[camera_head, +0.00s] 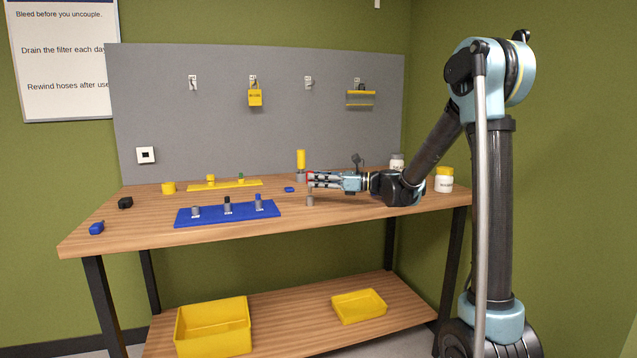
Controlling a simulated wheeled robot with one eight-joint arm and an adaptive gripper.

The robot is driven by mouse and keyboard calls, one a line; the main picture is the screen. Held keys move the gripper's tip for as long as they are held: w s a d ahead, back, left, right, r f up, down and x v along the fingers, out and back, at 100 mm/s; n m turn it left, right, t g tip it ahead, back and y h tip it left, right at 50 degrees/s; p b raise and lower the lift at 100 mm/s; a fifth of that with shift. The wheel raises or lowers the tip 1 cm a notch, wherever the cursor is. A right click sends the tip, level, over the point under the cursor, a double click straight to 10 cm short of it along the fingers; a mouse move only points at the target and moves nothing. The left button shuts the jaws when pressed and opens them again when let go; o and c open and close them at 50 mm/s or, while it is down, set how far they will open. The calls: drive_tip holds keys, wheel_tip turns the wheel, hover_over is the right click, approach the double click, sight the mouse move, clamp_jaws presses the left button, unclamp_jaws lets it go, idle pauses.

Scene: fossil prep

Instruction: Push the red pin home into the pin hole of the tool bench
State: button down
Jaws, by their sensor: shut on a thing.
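The red pin (309,177) shows only as a small patch of red at the tips of my gripper (313,180). My gripper reaches in from the right, low over the tool bench (350,213), and is shut on the pin. Most of the pin is hidden by the fingers. A short grey-brown cylinder (310,201) is just below the fingertips; I cannot tell whether it touches the pin. A white square plate with a dark square centre (146,155) is on the grey back panel at the left. I cannot make out which opening is the pin hole.
A blue board (185,219) with several small fittings lies left of my gripper, with a yellow strip (245,184) behind it. A yellow-topped cylinder (301,160) stands close behind the fingertips. White jars (444,184) stand at the right. The front right bench top is clear.

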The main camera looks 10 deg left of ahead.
drive_tip(key=shift+f, duration=0.15)
drive_tip(key=shift+f, duration=1.65)
drive_tip(key=shift+f, duration=0.15)
idle(0.6)
drive_tip(key=c, duration=1.3)
unclamp_jaws()
drive_tip(key=shift+d, duration=3.45)
